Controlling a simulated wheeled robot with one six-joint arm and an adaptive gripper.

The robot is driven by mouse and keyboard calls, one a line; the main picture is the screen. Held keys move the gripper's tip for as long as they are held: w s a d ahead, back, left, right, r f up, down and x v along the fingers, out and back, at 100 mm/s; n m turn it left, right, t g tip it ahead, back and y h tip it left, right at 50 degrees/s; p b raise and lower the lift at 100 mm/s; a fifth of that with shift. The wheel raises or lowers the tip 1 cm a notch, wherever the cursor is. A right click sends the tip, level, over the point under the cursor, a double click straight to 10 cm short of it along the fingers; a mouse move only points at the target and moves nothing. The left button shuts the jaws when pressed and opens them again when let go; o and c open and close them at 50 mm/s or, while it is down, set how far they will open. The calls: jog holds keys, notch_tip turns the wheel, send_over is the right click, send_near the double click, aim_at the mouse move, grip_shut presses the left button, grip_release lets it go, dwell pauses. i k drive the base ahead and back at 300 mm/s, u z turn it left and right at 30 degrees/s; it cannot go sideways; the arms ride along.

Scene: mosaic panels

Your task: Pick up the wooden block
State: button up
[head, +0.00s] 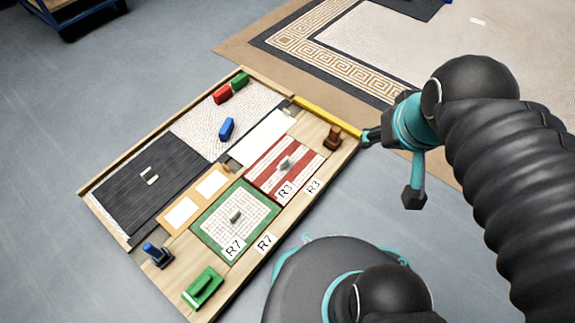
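A small brown block (332,138), wood-coloured and apparently upright, stands near the right corner of the mosaic board (310,205). It is the only brown, wood-like block I can make out. My gripper (392,167) is just to its right, with its fingers spread wide and nothing between them. One dark fingertip is close to the brown block with a small gap in the picture; the other hangs lower, over the floor. I cannot tell how high the gripper is above the board.
Red (222,94), green (240,80) and blue (227,129) blocks lie on the board's far part. A yellow bar (328,119) runs along its edge beside the brown block. A blue-topped piece (157,255) and green piece (203,287) are at the near left. Grey floor (80,110) is clear.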

aim_at(332, 142)
jog(key=k, duration=1)
jog(key=z, duration=0.4)
jog(key=i, duration=1.3)
jog(key=u, duration=1)
